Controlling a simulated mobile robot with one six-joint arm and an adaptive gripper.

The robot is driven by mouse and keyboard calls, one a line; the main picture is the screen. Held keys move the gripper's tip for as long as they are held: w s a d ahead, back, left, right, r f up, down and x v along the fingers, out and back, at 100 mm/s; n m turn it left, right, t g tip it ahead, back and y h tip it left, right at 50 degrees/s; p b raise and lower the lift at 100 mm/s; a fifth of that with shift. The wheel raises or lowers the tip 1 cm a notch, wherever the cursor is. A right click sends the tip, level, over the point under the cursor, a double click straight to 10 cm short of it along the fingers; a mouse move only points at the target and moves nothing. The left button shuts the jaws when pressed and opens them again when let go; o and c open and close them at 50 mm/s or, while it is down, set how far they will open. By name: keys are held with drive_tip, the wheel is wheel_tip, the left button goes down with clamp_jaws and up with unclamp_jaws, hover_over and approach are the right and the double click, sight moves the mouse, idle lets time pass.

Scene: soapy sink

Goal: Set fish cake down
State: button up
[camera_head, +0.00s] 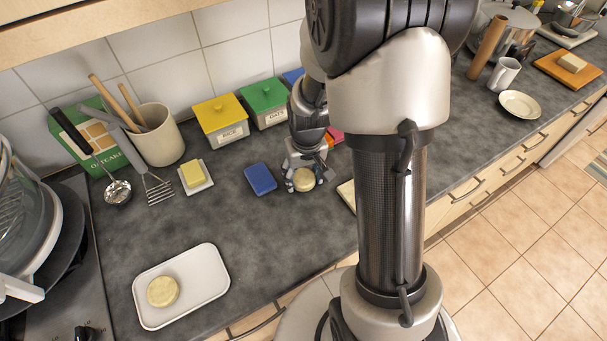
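A round, pale yellow fish cake (304,181) is between the fingers of my gripper (306,177), low over the dark worktop near the middle of the view. One finger is at the cake's left side and the other is to its right. I cannot tell whether both fingers press on it, or whether it touches the worktop. A second, similar fish cake (162,291) lies flat on a white tray (205,267) at the lower left. My arm hides part of the worktop to the right of the gripper.
A blue sponge (260,179) lies just left of my gripper. Behind stand a yellow-lidded box (221,117) and a green-lidded box (264,103). A yellow block on a small dish (195,178) and utensils are further left. The worktop between sponge and tray is clear.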

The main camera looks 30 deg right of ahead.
drive_tip(key=o, duration=0.3)
drive_tip(key=shift+o, duration=0.2)
drive_tip(key=shift+r, duration=0.15)
